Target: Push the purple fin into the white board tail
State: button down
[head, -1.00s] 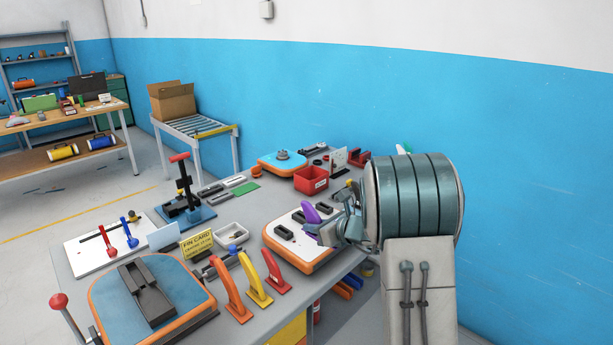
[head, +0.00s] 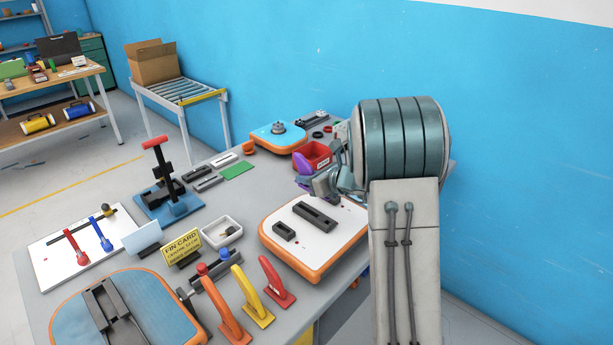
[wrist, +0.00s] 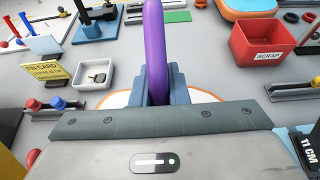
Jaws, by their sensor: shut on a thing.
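The purple fin (head: 302,163) is held in my gripper (head: 318,184), which is shut on it. In the wrist view the fin (wrist: 154,45) stands up between the two blue-grey fingers (wrist: 155,90). The white board tail (head: 325,239) has an orange rim and lies on the bench, with dark boxes on its top, a short one (head: 284,231) and a longer one (head: 315,213). In the head view my gripper and the fin appear above the board's back edge, apart from the boxes. The fin's lower end is hidden by my gripper.
A red scrap bin (wrist: 270,45) stands behind the board. Orange, yellow and red fins (head: 276,282) stand at the front. A yellow fin card (head: 182,247) and a white tray (head: 222,232) are to the left. A blue clamp stand (head: 172,200) is farther left.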

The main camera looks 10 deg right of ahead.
jog(key=shift+f, duration=0.1)
jog(key=shift+d+f+b, duration=0.1)
jog(key=shift+f+b, duration=0.4)
jog(key=shift+b, duration=0.3)
notch_tip(320, 180, down, 5)
jog(key=b, duration=0.4)
jog(key=shift+r+b, duration=0.15)
jog(key=shift+b, duration=0.15)
jog(key=shift+b, duration=0.65)
dwell(0.8)
jog(key=shift+f+b, duration=1.6)
jog(key=shift+b, duration=0.1)
jog(key=c, duration=1.3)
grip_release()
jog(key=shift+r, duration=0.1)
jog(key=shift+s, duration=0.1)
jog(key=v, duration=1.3)
jog(key=shift+s+d, duration=0.2)
jog(key=shift+s, duration=0.05)
